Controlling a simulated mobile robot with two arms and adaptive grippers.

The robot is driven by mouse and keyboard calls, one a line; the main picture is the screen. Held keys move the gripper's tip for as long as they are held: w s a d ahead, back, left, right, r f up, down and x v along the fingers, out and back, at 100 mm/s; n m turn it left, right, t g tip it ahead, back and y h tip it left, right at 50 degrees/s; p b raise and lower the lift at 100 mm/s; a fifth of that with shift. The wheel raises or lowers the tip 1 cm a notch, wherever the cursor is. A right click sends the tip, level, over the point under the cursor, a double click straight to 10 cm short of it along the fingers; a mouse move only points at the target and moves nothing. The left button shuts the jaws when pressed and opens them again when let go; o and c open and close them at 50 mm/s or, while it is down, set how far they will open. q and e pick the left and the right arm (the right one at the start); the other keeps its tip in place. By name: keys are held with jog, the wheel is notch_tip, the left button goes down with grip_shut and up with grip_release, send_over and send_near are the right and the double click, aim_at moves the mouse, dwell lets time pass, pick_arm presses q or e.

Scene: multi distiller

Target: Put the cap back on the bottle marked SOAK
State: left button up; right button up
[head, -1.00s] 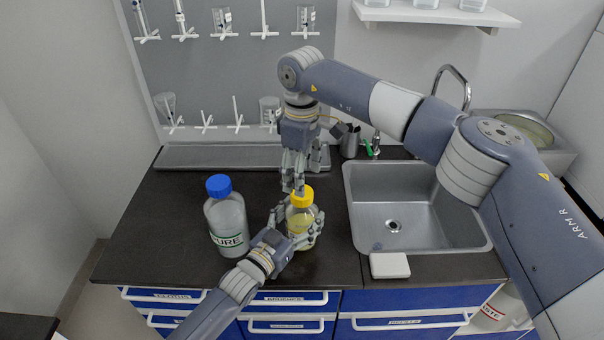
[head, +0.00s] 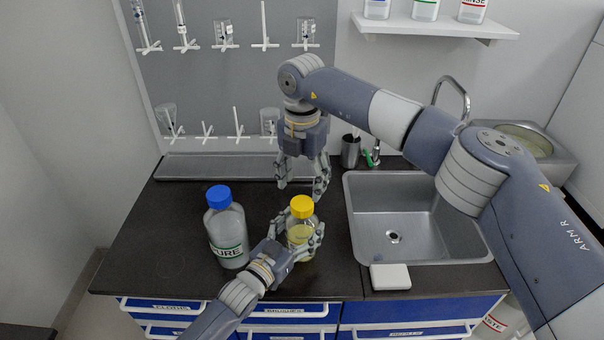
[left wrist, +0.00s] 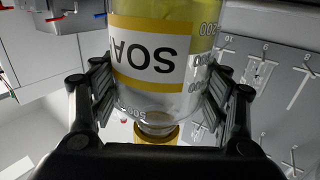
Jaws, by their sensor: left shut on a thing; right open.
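The bottle marked SOAK (head: 301,235) stands upright on the dark counter, with pale yellow liquid in it. Its yellow cap (head: 302,206) sits on top of the neck; I cannot tell how tightly. My left gripper (head: 300,240) is shut around the bottle's body. The left wrist view shows the bottle (left wrist: 160,55) upside down between the fingers, with part of the SOAK label readable and the yellow cap (left wrist: 155,133) at the neck. My right gripper (head: 303,190) is open and empty, behind and above the cap, apart from it.
A larger bottle with a blue cap (head: 227,232) and a label ending in URE stands left of the SOAK bottle. A steel sink (head: 396,222) is at the right, with a white block (head: 390,277) at its front edge. A pegboard (head: 236,85) is behind.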

aim_at(302, 202)
pick_arm(q)
jog(key=shift+f, duration=0.1)
pick_arm(e)
jog(key=n, duration=0.5)
jog(key=shift+r+n, duration=0.15)
jog(key=shift+n, duration=0.25)
jog(key=n, duration=1)
jog(key=shift+r, duration=0.25)
jog(key=n, duration=0.5)
jog(key=shift+r+n, duration=0.15)
jog(key=shift+n, duration=0.15)
jog(key=n, duration=0.6)
jog(key=shift+r+n, duration=0.15)
jog(key=shift+n, duration=0.25)
jog(key=n, duration=0.4)
jog(key=shift+r+n, duration=0.1)
jog(key=shift+n, duration=0.2)
jog(key=shift+f, duration=4.05)
